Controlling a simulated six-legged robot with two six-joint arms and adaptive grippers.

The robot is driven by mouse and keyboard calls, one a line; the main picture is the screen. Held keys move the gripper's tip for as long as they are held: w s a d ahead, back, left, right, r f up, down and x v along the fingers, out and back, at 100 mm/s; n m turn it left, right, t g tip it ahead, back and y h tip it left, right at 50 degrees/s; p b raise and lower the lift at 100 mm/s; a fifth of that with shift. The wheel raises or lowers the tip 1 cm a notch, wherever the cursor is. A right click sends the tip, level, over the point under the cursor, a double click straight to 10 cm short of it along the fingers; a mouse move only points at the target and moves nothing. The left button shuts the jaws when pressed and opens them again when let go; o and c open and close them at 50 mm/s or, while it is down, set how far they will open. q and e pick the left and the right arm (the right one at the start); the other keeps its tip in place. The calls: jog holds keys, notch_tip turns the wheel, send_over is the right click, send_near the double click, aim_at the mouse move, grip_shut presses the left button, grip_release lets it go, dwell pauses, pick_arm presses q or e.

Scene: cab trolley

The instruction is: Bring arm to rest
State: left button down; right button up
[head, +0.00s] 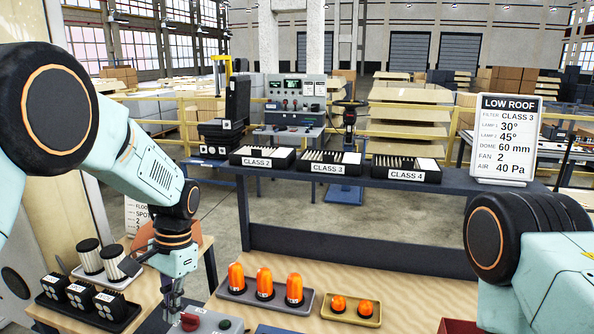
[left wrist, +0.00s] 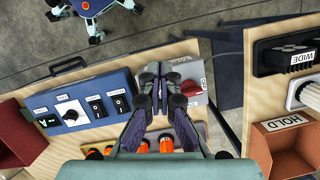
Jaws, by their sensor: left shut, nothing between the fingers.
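My left arm comes in from the left in the head view and bends down over the wooden table. Its gripper (head: 172,303) points down just beside a red knob (head: 189,321) on a grey control box (head: 208,328). In the left wrist view the gripper (left wrist: 160,88) has its fingers together with nothing between them. The red knob (left wrist: 191,88) shows right of the fingers; I cannot tell whether they touch it. My right arm shows at the right edge of the head view; its gripper is out of view.
A tray (head: 225,292) of tall orange domes and a tray (head: 330,315) of short ones lie right of the box. A dark tray (head: 60,312) of lamps is at left. A blue switch box (left wrist: 75,85) and a HOLD bin (left wrist: 262,150) flank the gripper.

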pick_arm(q)
jog(key=w+f+t, duration=0.1)
jog(key=f, duration=0.1)
jog(key=w+f+n+t, duration=0.1)
jog(key=f+t, duration=0.1)
jog(key=w+d+f+n+t+b, duration=0.1)
jog(key=f, duration=0.2)
jog(key=shift+w+h, duration=0.25)
jog(key=shift+h, duration=0.15)
jog(key=s+f+n+t+b, duration=0.15)
jog(key=s+f+b, duration=0.35)
jog(key=s+f, duration=0.6)
jog(key=s+f+n+b, duration=0.2)
jog(key=s+f+b, duration=0.5)
jog(key=f, duration=0.6)
jog(key=s+f+g+b, duration=0.1)
jog(key=s+f+b, duration=0.3)
jog(key=s, duration=0.6)
jog(key=s+f+g+b, duration=0.2)
jog(key=s+f+b, duration=0.2)
jog(key=s+f, duration=0.3)
jog(key=s, duration=0.2)
jog(key=shift+s+a+f+h, duration=0.2)
jog(key=shift+s+h, duration=0.1)
jog(key=shift+s, duration=0.1)
pick_arm(e)
notch_tip(320, 180, down, 21)
jog(key=shift+a, duration=0.15)
